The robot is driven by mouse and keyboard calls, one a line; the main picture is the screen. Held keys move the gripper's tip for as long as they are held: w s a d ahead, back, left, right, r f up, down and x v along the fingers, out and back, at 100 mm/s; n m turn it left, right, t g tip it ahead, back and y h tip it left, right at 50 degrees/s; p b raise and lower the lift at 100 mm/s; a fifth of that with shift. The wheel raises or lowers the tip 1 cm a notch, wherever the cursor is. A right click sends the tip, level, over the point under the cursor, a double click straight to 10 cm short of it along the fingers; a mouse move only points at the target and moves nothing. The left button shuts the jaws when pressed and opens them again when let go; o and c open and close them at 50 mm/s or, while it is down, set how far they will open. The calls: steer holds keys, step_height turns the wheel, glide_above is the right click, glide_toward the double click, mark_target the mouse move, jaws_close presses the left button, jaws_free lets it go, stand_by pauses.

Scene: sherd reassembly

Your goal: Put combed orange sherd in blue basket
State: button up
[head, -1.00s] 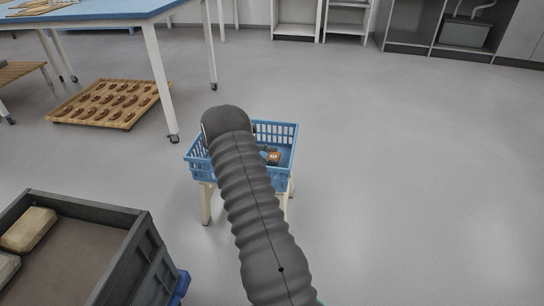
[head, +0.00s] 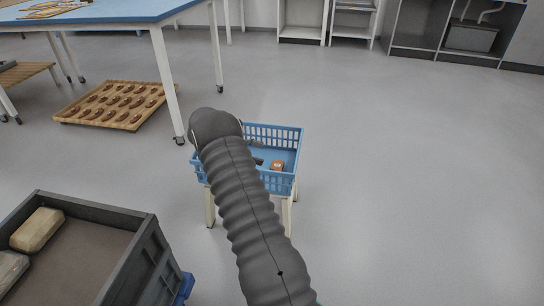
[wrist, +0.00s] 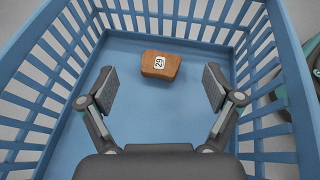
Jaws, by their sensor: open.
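The blue basket (head: 291,184) stands on a small stool in the head view, partly hidden behind my arm. In the wrist view its slatted wall (wrist: 30,98) surrounds my gripper. An orange-brown sherd (wrist: 161,65) with a white label reading 29 lies flat on the basket floor; it also shows in the head view (head: 278,165). I cannot make out combing on it. My gripper (wrist: 157,88) is open and empty, with its fingers spread wide. The sherd lies beyond the fingertips, near the far wall, apart from both fingers.
A grey crate (head: 150,262) with pale blocks stands at the lower left. A blue-topped table (head: 120,12) and a wooden tray (head: 75,112) with several brown pieces are at the upper left. The floor (head: 420,180) to the right is clear.

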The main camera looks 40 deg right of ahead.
steer(key=s+a+r+m+t+y, duration=0.2)
steer(key=a+r+t+y, duration=0.1)
steer(key=a+r, duration=0.9)
steer(key=s+a+r+m+t+y, duration=0.2)
steer(key=s+a+r+m+t, duration=0.15)
steer(key=s+a+r, duration=0.4)
steer(key=s+a+r+m+t+y, duration=0.2)
steer(key=s+a, duration=0.4)
steer(key=s, duration=0.5)
steer(key=s+a+r+m+t+y, duration=0.1)
steer(key=s+a+m+t+y, duration=0.2)
steer(key=s, duration=0.9)
steer(key=a+t, duration=0.2)
steer(key=a, duration=0.2)
steer(key=shift+s+r+y, duration=0.2)
steer(key=shift+r+y, duration=0.2)
